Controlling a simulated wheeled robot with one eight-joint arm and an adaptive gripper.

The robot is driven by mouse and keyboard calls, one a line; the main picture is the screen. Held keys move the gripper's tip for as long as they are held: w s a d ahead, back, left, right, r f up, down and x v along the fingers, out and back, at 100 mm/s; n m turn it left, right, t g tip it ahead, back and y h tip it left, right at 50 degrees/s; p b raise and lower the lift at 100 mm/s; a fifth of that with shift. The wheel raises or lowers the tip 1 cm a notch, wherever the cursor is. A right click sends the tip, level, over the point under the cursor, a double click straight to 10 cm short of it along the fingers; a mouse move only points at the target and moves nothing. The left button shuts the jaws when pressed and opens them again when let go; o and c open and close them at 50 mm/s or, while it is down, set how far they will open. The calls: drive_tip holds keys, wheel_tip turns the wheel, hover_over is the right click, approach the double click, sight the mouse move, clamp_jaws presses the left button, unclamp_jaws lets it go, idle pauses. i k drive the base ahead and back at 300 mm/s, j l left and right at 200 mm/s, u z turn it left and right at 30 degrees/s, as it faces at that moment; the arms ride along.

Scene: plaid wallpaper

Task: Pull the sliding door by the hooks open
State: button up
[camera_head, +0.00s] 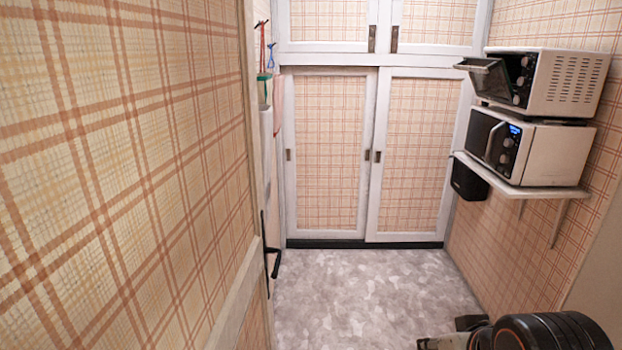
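A white-framed sliding door (324,150) with a plaid panel forms the left half of the low cupboard on the back wall. It stands closest to the hooks (262,24) on the left wall, where small coloured things hang. The door has a small dark recessed pull (289,155) at its left edge and another (367,155) at its right edge. It looks closed, with no visible gap at its left side. The end of my arm shows at the bottom right, with what looks like part of my gripper (450,336), cut off by the frame, far from the door.
A matching right sliding door (420,150) stands beside it. Upper cupboard doors (330,20) are above. A toaster oven (550,80) with its door open and a microwave (535,150) jut from the right wall. A plaid door (120,170) fills the left. The grey floor (365,290) is clear.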

sight(329, 111)
drive_tip(key=i, duration=2.15)
drive_tip(key=i+u, duration=0.25)
drive_tip(key=i, duration=0.5)
drive_tip(key=i+l+u, duration=0.2)
drive_tip(key=i, duration=0.55)
drive_tip(key=i+j+z, duration=0.1)
drive_tip(key=z, duration=0.3)
